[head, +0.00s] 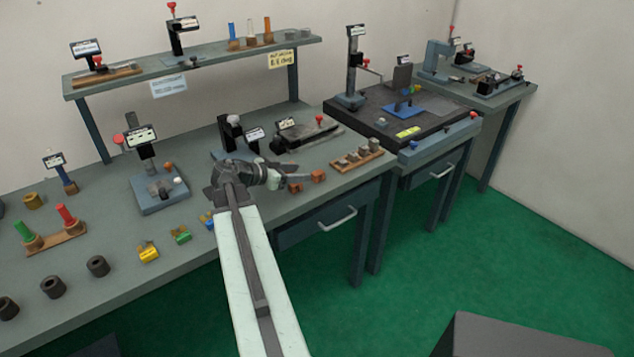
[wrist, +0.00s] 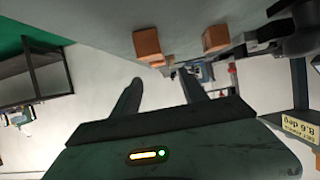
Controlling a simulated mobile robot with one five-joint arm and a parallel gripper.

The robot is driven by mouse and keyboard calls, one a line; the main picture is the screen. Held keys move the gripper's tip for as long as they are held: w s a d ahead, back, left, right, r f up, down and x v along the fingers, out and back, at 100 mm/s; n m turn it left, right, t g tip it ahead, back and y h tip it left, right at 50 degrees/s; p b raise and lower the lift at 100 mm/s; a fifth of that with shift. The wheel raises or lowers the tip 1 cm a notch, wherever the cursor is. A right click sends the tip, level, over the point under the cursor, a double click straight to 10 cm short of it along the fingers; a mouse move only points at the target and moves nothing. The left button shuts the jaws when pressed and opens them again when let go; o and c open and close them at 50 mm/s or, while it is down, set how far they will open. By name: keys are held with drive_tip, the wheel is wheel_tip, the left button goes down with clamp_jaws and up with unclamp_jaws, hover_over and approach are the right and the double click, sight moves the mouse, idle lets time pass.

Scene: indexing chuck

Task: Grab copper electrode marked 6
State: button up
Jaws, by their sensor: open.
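Two copper-coloured blocks stand at the front of the bench in the head view, a left one (head: 295,187) and a right one (head: 318,176). Both also show at the top of the wrist view, one left (wrist: 148,46) and one right (wrist: 215,39). No number is legible on either, so I cannot tell which is marked 6. My gripper (wrist: 160,85) is open, with its two fingers apart and nothing between them. In the head view it is close to the left of the blocks; its fingertips are hard to make out there.
A wooden rack with grey pieces (head: 357,160) stands right of the blocks. A grey fixture with a red knob (head: 310,135) lies behind them. Yellow (head: 148,252) and green (head: 180,235) pieces sit along the front edge to the left.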

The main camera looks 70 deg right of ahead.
sight(316, 173)
drive_tip(key=x, duration=0.2)
drive_tip(key=shift+s+d+f+b, duration=0.1)
drive_tip(key=shift+s+d+b, duration=0.05)
drive_tip(key=shift+b, duration=0.25)
drive_tip(key=b+x, duration=0.1)
drive_tip(key=x, duration=0.1)
drive_tip(key=b+x, duration=0.1)
drive_tip(key=x, duration=0.1)
drive_tip(key=shift+f, duration=0.5)
drive_tip(key=shift+s+d, duration=0.2)
drive_tip(key=shift+d, duration=0.15)
drive_tip(key=shift+r, duration=0.1)
clamp_jaws()
